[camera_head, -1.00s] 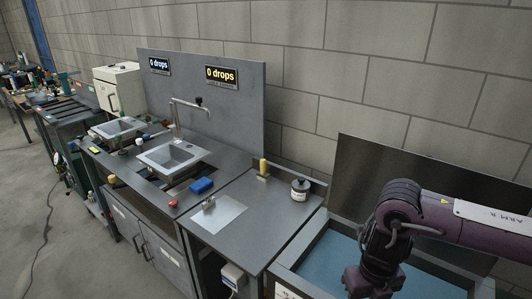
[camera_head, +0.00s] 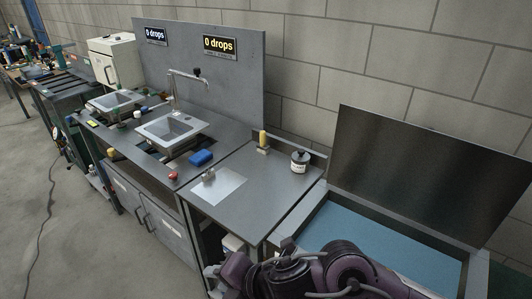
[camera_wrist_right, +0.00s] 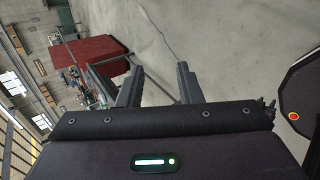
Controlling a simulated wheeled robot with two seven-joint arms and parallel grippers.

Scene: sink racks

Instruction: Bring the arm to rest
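My right arm (camera_head: 330,270), dark purple, is folded low along the bottom edge of the head view, in front of the open blue-floored bin. My right gripper (camera_head: 213,279) is at its left end, beside the front of the worktop. In the right wrist view the two dark fingers of the right gripper (camera_wrist_right: 158,80) stand apart with nothing between them, facing the bare floor. My left gripper and left arm are in no view.
The bin (camera_head: 385,242) has a raised metal lid (camera_head: 430,165). Sinks (camera_head: 172,129) stand further left. Concrete floor (camera_head: 75,250) is open at left.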

